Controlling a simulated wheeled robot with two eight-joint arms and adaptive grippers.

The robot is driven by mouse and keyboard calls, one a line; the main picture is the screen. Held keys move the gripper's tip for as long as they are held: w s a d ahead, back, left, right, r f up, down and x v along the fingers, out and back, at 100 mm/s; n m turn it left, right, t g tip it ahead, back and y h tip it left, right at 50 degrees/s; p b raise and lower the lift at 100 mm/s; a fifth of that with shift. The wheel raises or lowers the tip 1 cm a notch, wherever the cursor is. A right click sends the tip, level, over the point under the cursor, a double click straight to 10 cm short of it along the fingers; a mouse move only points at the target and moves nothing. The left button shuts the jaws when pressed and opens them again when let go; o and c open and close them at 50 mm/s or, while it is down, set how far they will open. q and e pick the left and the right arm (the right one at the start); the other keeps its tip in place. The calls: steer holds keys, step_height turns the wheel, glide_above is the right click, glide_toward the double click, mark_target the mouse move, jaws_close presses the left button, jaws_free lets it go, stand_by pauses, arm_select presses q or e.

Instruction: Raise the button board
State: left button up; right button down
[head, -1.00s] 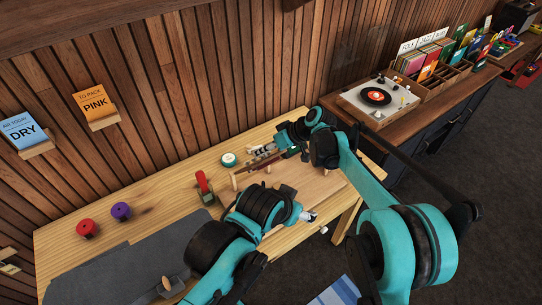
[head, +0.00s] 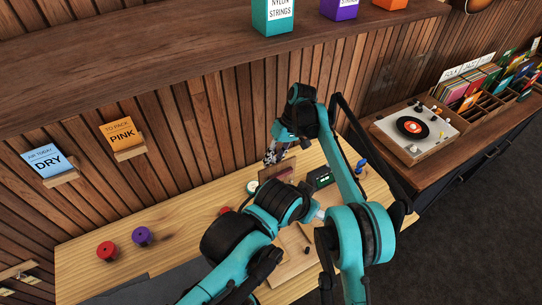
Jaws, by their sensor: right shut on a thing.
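My right gripper (head: 271,157) is over the back of the wooden workbench (head: 190,219), in the middle of the head view. It is shut on the top of a brown board (head: 279,174), which I take to be the button board. The board stands tilted up, its lower part partly hidden by my left arm. I cannot make out its buttons. My left arm reaches in over the front of the bench. Its gripper is mostly hidden behind its own links, and I cannot see its fingers clearly.
A dark device with a green display (head: 320,178) stands right of the board. A red spool (head: 106,251) and a purple spool (head: 142,236) stand at the left. A turntable (head: 414,128) is on the right counter. A shelf (head: 200,70) overhangs the wall above.

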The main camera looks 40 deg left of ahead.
steer(key=shift+a+f, duration=0.1)
steer(key=shift+a, duration=0.05)
stand_by(0.3)
steer(key=c, duration=1.3)
jaws_free()
steer(key=shift+o, duration=0.2)
steer(key=v, duration=0.7)
steer(key=shift+r, duration=0.2)
steer(key=shift+w, duration=0.1)
